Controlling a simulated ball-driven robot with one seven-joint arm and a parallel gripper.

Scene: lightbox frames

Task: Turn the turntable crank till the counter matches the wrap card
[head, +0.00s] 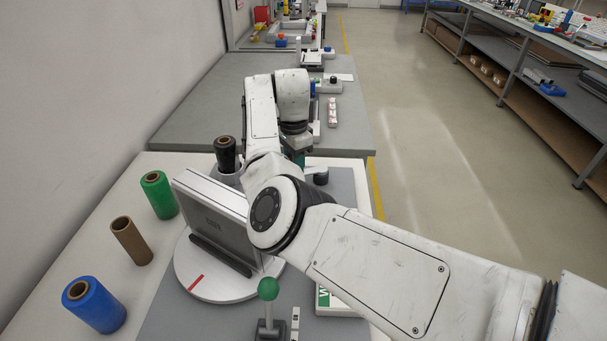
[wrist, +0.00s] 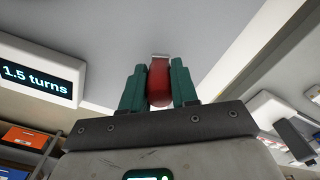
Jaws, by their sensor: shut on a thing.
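The white turntable (head: 225,289) carries an upright grey box (head: 215,222). A red mark shows on the turntable's near left rim. In the wrist view, the green fingers of my gripper (wrist: 159,87) are shut on a red crank handle (wrist: 159,80), one finger on each side. The counter (wrist: 40,74) at the left of that view reads "1.5 turns". In the head view my arm hides the crank, and only a bit of green at my gripper (head: 297,158) shows. A white and green card (head: 328,302) lies partly under my arm; its number is hidden, and I cannot tell if it is the wrap card.
A green-knobbed lever (head: 268,290) stands in front of the turntable. A black roll (head: 226,154) stands behind it. A green roll (head: 159,194), a brown core (head: 131,240) and a blue roll (head: 93,305) stand at left. The floor at right is clear.

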